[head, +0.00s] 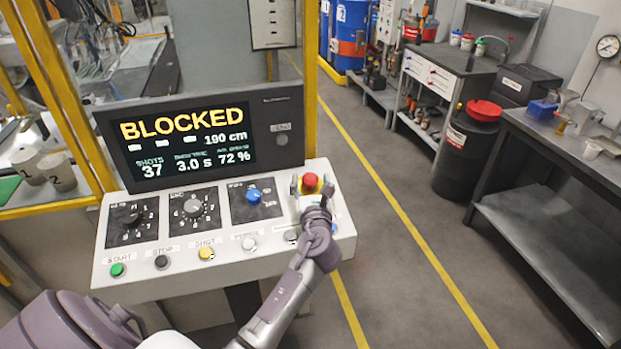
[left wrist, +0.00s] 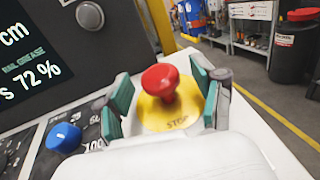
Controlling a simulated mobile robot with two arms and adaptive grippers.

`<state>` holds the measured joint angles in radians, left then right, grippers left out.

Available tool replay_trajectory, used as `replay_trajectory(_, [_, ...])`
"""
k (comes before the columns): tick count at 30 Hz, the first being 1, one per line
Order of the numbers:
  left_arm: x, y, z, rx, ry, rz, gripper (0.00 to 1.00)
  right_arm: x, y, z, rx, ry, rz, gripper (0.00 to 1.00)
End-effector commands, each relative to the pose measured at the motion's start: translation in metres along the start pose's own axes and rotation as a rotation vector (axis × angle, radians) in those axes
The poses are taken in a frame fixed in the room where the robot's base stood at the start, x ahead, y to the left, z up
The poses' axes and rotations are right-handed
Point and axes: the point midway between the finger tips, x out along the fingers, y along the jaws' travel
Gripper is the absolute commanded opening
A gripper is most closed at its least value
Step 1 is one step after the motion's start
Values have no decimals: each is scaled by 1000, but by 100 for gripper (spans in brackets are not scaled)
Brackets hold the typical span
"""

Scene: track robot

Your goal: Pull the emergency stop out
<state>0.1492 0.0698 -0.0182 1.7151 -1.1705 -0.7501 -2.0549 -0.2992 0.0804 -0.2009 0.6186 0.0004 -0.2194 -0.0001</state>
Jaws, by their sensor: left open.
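The emergency stop (head: 310,181) is a red mushroom knob on a yellow plate at the right end of the white control console. In the left wrist view the red knob (left wrist: 161,79) stands above its yellow plate (left wrist: 172,114), marked STOP. My left gripper (head: 312,188) is open, with its fingers on either side of the knob. In the left wrist view the green finger pads (left wrist: 164,99) show gaps to the knob on both sides. The screen (head: 190,138) reads BLOCKED. My right gripper is not in view.
A blue dial (head: 254,196) and a grey dial (head: 193,207) sit left of the stop. Green (head: 117,270), black (head: 161,262) and yellow (head: 206,253) buttons line the console's front. A yellow post (head: 311,80) rises behind it. The floor (head: 400,255) to the right is clear.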

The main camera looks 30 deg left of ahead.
Motion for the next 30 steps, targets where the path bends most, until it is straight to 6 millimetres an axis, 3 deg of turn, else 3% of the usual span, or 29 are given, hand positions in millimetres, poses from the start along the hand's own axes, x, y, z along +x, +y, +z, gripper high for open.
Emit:
replay_trajectory(9, [-69,0,-1,-2,3,0,68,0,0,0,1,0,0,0])
replay_trajectory(15, [-96,0,0,0,1,1,68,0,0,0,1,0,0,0])
replay_trajectory(30, [-103,0,0,0,-1,1,68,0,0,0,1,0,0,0])
